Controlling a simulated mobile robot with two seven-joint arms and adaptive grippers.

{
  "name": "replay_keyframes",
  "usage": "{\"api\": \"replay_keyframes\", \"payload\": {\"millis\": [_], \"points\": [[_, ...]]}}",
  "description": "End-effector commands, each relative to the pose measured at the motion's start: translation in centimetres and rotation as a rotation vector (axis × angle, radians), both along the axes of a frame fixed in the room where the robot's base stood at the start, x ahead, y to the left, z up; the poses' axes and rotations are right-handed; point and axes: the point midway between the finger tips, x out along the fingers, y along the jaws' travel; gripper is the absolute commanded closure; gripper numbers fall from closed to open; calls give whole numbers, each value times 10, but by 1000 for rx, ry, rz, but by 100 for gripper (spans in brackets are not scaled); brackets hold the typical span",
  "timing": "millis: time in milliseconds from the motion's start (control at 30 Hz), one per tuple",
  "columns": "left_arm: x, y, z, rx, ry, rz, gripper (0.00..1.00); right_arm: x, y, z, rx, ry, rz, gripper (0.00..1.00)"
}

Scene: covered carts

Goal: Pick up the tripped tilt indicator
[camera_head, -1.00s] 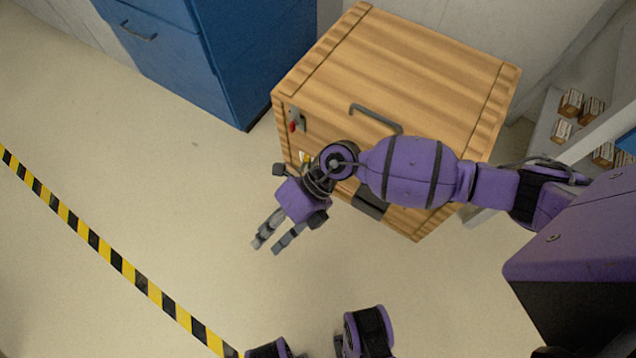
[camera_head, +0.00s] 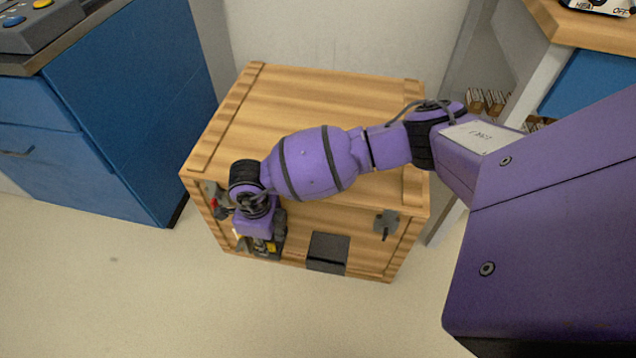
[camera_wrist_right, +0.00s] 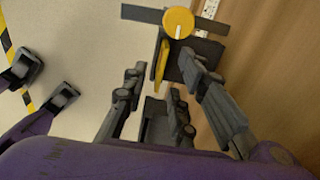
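In the right wrist view, a round yellow disc with a white mark (camera_wrist_right: 178,24) sits on a dark bracket at the wooden crate's face; it appears to be the tilt indicator. A thin yellow piece (camera_wrist_right: 161,60) stands below it. My right gripper (camera_wrist_right: 164,72) is open, its fingers either side of the yellow piece. Whether they touch it I cannot tell. In the head view, my right gripper (camera_head: 262,245) is low at the left of the crate's (camera_head: 320,100) front face and mostly hides the indicator. Its tripped state is unclear. My left gripper is not identifiable.
A red-tipped latch (camera_head: 214,203) is on the crate's front left, another dark latch (camera_head: 386,223) at its right. A black plate (camera_head: 328,252) is low on the front. A blue cabinet (camera_head: 110,110) stands left. Floor in front is clear.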

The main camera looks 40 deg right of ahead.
Motion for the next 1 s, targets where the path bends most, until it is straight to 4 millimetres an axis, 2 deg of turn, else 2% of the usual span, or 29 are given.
{"api": "replay_keyframes", "payload": {"millis": [33,100,367,500,567,900,1000], "points": [[-2,0,-8,0,8,0,100,0,1,-12,1,2,1,74],[-4,0,-12,0,12,0,100,1,1,-20,1,1,0,74],[-4,0,-11,-1,13,1,100,1,1,-20,2,-2,0,76],[-4,0,-11,-1,12,1,100,1,1,-20,2,-2,0,94],[-3,0,-11,-1,11,1,100,1,1,-20,2,-2,0,100],[-2,-1,-10,-2,8,3,100,2,1,-19,2,-3,1,100],[-1,-1,-7,-2,6,3,100,2,2,-14,3,-4,1,100]]}}
